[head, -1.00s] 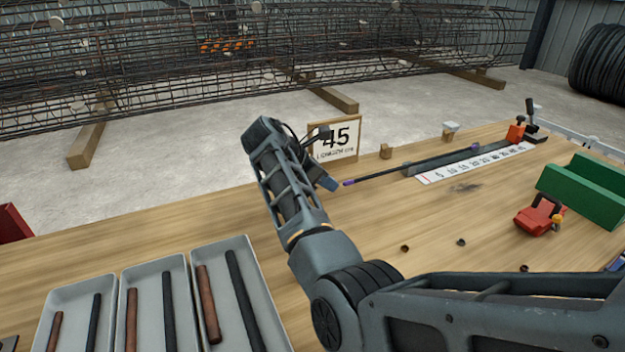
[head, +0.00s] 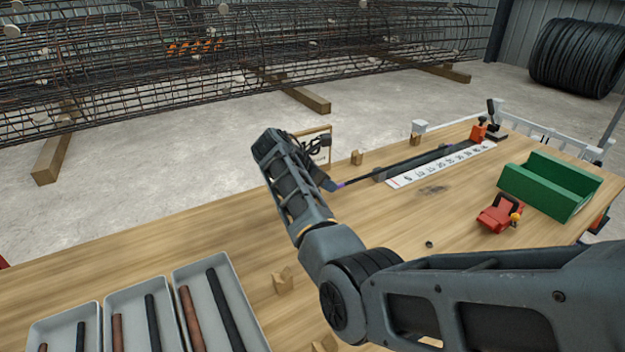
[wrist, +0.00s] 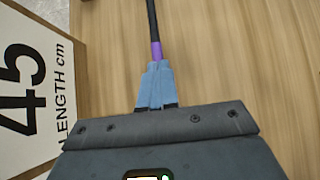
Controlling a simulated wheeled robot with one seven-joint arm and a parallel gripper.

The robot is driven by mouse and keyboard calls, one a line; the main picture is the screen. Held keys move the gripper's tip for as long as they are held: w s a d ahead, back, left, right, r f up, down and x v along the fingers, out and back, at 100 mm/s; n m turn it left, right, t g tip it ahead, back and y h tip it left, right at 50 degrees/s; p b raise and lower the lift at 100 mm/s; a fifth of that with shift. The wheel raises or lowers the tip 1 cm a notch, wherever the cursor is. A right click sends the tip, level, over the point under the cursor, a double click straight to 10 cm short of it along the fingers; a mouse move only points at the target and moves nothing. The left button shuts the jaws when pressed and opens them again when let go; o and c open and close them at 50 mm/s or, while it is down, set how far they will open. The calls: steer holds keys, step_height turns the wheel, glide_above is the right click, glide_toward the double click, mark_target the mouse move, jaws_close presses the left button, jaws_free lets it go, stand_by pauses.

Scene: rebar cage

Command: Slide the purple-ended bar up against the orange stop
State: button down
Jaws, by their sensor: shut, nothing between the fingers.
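The dark bar (head: 362,176) lies along the numbered white scale (head: 440,163), its near part sticking out past the scale's low end. Its purple end (head: 341,184) faces my gripper (head: 331,185). In the wrist view the purple end (wrist: 156,50) is directly ahead of my shut blue fingertips (wrist: 155,80), in line and seemingly touching. Nothing is held between the fingers. The orange stop (head: 478,132) stands at the scale's far end. The bar's far end looks short of it, though that part is small.
A "45 length cm" sign (wrist: 30,85) stands close left of my gripper. Grey trays (head: 222,310) with bars lie at the front left. A red clamp-like tool (head: 500,213) and green channel (head: 550,187) are at right. Wooden blocks (head: 357,157) stand beyond the bar.

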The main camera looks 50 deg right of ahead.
mark_target(371, 174)
steer(key=s+d+p, duration=0.1)
steer(key=d, duration=0.3)
steer(key=s+d+p, duration=0.1)
steer(key=d, duration=0.4)
steer(key=s+d+p, duration=0.1)
steer(key=s+d, duration=0.1)
steer(key=d, duration=0.2)
steer(key=shift+d+f, duration=0.1)
steer(key=shift+d, duration=0.05)
steer(key=shift+w+a+p, duration=0.1)
steer(key=shift+a+p, duration=0.3)
steer(key=shift+a, duration=0.05)
steer(key=a, duration=0.1)
steer(key=w+a+r+p, duration=0.1)
steer(key=a, duration=0.2)
steer(key=shift+w+a+r+p, duration=0.1)
steer(key=shift+w+r+p, duration=0.1)
steer(key=shift+w+p, duration=0.15)
steer(key=v, duration=0.8)
steer(key=shift+a+r, duration=0.1)
